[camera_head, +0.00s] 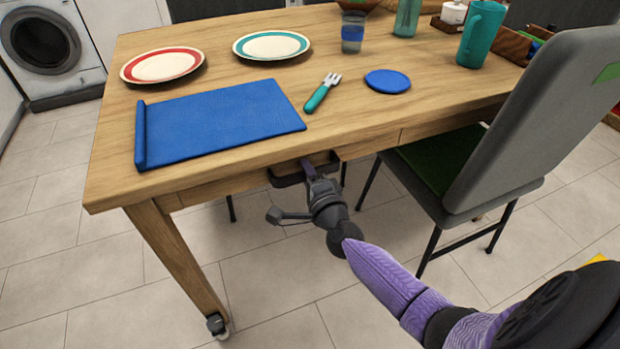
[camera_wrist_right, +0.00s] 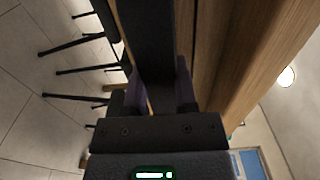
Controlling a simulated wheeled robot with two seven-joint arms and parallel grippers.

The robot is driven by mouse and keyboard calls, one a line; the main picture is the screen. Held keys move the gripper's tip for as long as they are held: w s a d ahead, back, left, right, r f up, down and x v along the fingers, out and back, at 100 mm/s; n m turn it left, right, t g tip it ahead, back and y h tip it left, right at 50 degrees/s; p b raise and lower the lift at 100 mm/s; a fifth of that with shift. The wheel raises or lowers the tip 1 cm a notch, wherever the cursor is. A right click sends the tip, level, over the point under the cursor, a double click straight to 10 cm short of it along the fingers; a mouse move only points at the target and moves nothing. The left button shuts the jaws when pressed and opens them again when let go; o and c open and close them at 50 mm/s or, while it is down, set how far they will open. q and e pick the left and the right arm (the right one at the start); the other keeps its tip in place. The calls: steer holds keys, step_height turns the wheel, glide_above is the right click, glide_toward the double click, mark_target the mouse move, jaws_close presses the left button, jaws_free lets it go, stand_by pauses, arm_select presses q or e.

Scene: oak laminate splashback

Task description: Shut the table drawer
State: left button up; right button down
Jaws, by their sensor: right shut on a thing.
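The wooden table (camera_head: 230,150) fills the middle of the head view. Its drawer (camera_head: 284,180) shows as a dark-edged shape under the near edge, standing out a little from the apron, so it looks partly open. My right gripper (camera_head: 308,168) reaches up to it from below right and is shut on its dark front edge. In the right wrist view a dark bar (camera_wrist_right: 150,50) runs between the purple fingers of this gripper (camera_wrist_right: 160,92). The gripper hides part of the drawer front. My left gripper is not in view.
A grey chair (camera_head: 530,120) with a green seat stands close to the right of my arm. On the tabletop lie a blue mat (camera_head: 220,120), a fork (camera_head: 321,93), a blue coaster (camera_head: 387,81) and two plates. The floor left of the table is clear.

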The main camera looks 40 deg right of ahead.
steer(key=c, duration=0.6)
jaws_free()
steer(key=shift+o, duration=1)
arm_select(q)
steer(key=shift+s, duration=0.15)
arm_select(e)
steer(key=shift+s, duration=0.25)
arm_select(q)
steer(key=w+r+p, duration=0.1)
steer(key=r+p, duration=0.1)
steer(key=p, duration=0.1)
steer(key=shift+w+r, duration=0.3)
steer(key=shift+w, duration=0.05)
arm_select(e)
steer(key=v, duration=0.9)
steer(key=shift+a, duration=0.15)
